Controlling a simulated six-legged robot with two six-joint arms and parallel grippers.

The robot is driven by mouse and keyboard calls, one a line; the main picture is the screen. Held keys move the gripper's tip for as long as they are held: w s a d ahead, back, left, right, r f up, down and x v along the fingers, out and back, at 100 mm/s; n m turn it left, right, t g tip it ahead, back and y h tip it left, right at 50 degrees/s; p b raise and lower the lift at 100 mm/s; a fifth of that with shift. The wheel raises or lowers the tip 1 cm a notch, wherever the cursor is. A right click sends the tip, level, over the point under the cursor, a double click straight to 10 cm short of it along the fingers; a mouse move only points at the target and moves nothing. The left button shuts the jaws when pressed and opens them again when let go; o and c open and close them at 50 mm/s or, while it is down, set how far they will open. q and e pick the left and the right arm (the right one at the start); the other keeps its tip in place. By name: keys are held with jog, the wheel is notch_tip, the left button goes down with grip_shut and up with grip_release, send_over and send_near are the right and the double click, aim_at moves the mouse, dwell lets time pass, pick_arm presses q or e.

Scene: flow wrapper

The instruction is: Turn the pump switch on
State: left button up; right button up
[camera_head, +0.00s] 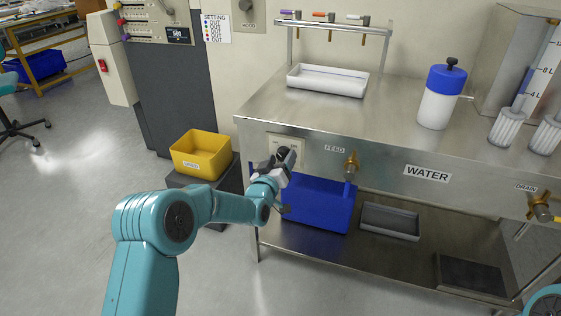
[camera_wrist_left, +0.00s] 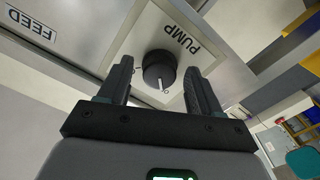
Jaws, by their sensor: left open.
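The pump switch is a round black knob (camera_wrist_left: 158,70) on a pale plate (camera_wrist_left: 135,40) lettered PUMP, which appears upside down in the left wrist view. A white line on the knob points toward a small round mark on the plate. My left gripper (camera_wrist_left: 158,74) is open, with one finger on each side of the knob; I cannot tell whether either touches it. In the head view the plate (camera_head: 299,144) is on the steel bench front, left of the FEED label, and my left gripper (camera_head: 284,158) covers the knob. My right gripper is out of view.
A brass FEED valve (camera_head: 351,165) sticks out right of the plate. A blue bin (camera_head: 318,205) and a grey tray (camera_head: 390,221) stand on the shelf below. A yellow bin (camera_head: 201,155) stands left on a dark stand. The floor in front is clear.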

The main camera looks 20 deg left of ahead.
pick_arm(q)
jog(key=c, duration=1)
jog(key=shift+c, duration=0.2)
